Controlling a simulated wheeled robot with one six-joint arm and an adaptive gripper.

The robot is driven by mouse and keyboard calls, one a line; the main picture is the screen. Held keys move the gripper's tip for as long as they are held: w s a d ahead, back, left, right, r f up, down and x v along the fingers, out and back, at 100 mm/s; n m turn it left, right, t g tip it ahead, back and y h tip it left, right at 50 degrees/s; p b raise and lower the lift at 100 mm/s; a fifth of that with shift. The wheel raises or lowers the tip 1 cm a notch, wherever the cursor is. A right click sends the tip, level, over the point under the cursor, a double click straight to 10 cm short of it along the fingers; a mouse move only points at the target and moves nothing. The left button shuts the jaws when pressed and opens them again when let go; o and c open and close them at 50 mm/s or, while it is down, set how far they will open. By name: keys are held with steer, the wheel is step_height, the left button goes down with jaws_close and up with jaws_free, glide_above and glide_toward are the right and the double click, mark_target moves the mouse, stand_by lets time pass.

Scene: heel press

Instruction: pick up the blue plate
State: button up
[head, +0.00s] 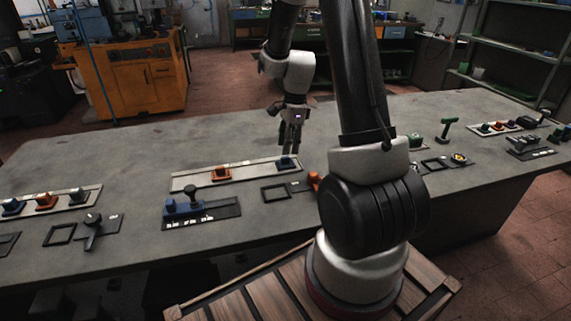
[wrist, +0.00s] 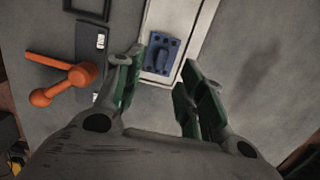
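The blue plate (head: 287,163) sits at the right end of a long pale tray (head: 250,175) on the grey bench. In the wrist view the blue plate (wrist: 161,55) lies flat on the tray, with a raised blue knob on its middle. My gripper (head: 291,150) hangs above it, pointing down. In the wrist view its green-padded fingers (wrist: 155,85) are apart, with the plate seen beyond the gap between them. Nothing is held. The exact height of the fingertips over the plate is hard to tell.
An orange plate (head: 220,174) shares the tray. Bare bench lies behind the tray.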

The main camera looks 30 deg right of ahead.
mark_target(285, 161)
steer(key=f, duration=0.4)
steer(key=shift+w+a+f, duration=0.25)
steer(key=shift+a+f, duration=0.1)
steer(key=shift+a, duration=0.05)
steer(key=shift+c, duration=0.3)
jaws_close()
